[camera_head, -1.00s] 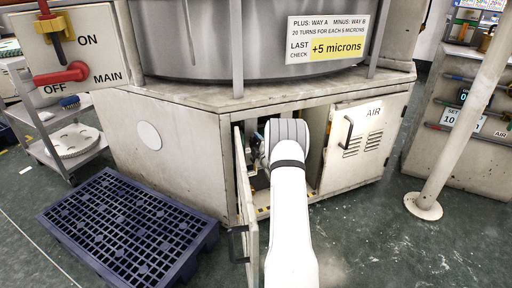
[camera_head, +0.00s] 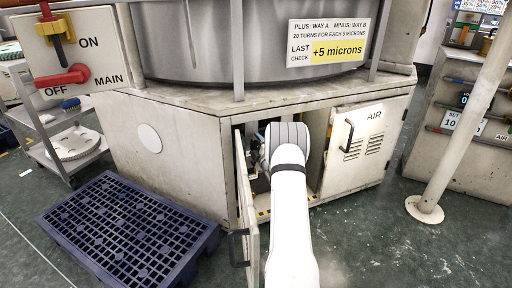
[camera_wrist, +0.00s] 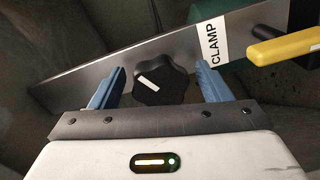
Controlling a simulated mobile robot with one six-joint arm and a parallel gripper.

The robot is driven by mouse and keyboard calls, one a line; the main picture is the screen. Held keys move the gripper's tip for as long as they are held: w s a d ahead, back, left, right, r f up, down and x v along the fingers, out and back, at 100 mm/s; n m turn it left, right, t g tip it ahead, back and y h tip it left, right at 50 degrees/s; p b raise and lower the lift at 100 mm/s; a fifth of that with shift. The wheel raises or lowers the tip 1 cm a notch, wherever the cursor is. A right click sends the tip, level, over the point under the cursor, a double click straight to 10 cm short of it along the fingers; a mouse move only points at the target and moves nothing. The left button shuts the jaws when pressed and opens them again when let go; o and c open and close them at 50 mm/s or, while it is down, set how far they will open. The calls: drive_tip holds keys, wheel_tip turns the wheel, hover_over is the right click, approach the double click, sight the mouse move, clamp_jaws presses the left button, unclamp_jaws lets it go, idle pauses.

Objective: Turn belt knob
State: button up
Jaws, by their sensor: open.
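A black lobed knob (camera_wrist: 160,82) with a white pointer mark sits on a grey metal bar (camera_wrist: 90,85) in the wrist view. I take it to be the belt knob; no label naming it shows. My gripper (camera_wrist: 163,72) is open, with one blue finger on each side of the knob. Gaps show between both fingers and the knob, so it is not gripped. In the head view my gripper and the knob are hidden behind my white arm, which reaches into the open cabinet (camera_head: 246,200) under the machine.
In the wrist view, a yellow-handled lever (camera_wrist: 285,47) stands right of the CLAMP label (camera_wrist: 213,43). In the head view, an open door (camera_head: 246,225) is left of my arm, and the AIR door (camera_head: 352,165) is right. A blue pallet (camera_head: 125,235) lies on the floor at left.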

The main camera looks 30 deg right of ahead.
drive_tip(key=s+a+p, duration=0.1)
drive_tip(key=s+p, duration=0.2)
drive_tip(key=s, duration=0.4)
drive_tip(key=shift+s+a, duration=0.2)
drive_tip(key=shift+s, duration=0.15)
drive_tip(key=shift+s+f, duration=0.1)
